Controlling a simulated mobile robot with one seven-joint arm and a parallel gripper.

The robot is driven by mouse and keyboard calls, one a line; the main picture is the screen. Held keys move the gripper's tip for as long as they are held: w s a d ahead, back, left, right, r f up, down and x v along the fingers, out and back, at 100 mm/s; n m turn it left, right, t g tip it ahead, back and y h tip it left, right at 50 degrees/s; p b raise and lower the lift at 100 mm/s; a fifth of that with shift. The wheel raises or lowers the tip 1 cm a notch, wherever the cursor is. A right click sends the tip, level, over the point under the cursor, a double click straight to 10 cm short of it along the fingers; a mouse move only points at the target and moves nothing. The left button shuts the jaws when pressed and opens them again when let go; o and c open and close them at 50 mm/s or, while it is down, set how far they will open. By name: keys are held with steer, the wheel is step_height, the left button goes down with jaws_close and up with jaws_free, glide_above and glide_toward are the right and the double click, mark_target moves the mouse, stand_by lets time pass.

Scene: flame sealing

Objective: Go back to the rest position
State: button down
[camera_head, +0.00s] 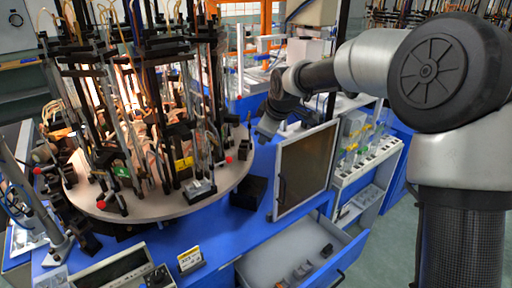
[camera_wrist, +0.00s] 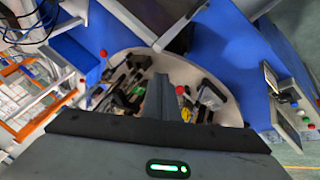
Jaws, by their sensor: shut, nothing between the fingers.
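My gripper (camera_head: 268,126) hangs at the end of my arm above the blue table, to the right of the round turntable and beside a dark framed panel. In the wrist view my gripper's fingers (camera_wrist: 160,98) are together, with nothing held between them. The round turntable (camera_head: 165,208) carries a ring of tall black stands with glass tubes, lit with a warm glow in the middle. The turntable also shows under the fingers in the wrist view (camera_wrist: 215,72). My gripper is apart from the stands and touches nothing that I can see.
The dark framed panel (camera_head: 306,168) stands upright close to my gripper. An open drawer (camera_head: 290,255) sticks out at the front. A white rack with small valves (camera_head: 368,150) is to the right.

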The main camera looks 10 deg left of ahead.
steer(key=shift+d+r, duration=0.2)
steer(key=shift+r, duration=0.15)
steer(key=s+d+r+m+h, duration=0.2)
steer(key=s+d+r+m, duration=0.25)
steer(key=s+d, duration=0.45)
steer(key=s+d+r+m+h, duration=0.1)
steer(key=s+d+r+m, duration=0.5)
steer(key=s, duration=0.5)
steer(key=s+d+f+m, duration=0.2)
steer(key=s+d, duration=0.1)
steer(key=s, duration=0.5)
steer(key=s+d+f+m+p, duration=0.1)
steer(key=s+d, duration=0.3)
steer(key=s, duration=0.5)
steer(key=shift+d+f+m, duration=0.15)
steer(key=shift+f+m, duration=0.5)
steer(key=shift+m, duration=0.1)
